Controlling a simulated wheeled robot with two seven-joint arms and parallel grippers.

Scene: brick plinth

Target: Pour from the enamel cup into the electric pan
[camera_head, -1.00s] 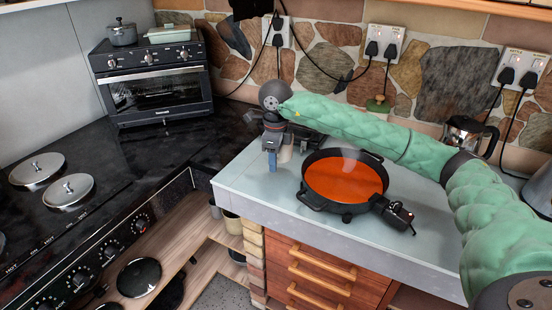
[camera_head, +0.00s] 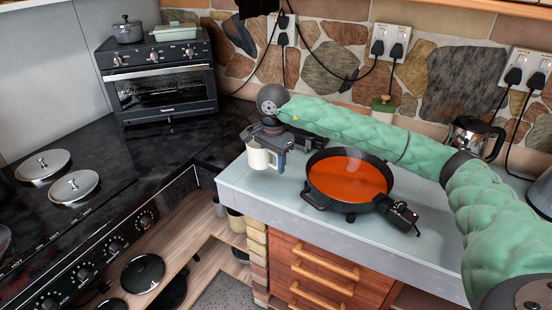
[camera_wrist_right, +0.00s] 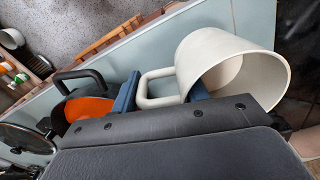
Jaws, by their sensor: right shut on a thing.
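My right gripper (camera_head: 271,145) is shut on the handle of the white enamel cup (camera_head: 262,160) and holds it left of the electric pan, by the counter's left edge. In the right wrist view, the cup (camera_wrist_right: 232,52) has its handle between the blue fingers (camera_wrist_right: 165,92). Part of its pale inside shows, with no contents visible there; its exact tilt is hard to tell. The black electric pan (camera_head: 347,178) sits on the counter, with orange-red liquid in it. It partly shows in the right wrist view (camera_wrist_right: 86,108). My left gripper is not in view.
The pale counter (camera_head: 240,183) is mostly bare around the pan. A moka pot (camera_head: 474,136) and a green-topped jar (camera_head: 383,107) stand behind, near my right arm. The black hob (camera_head: 100,190) and a toaster oven (camera_head: 160,80) are at the left.

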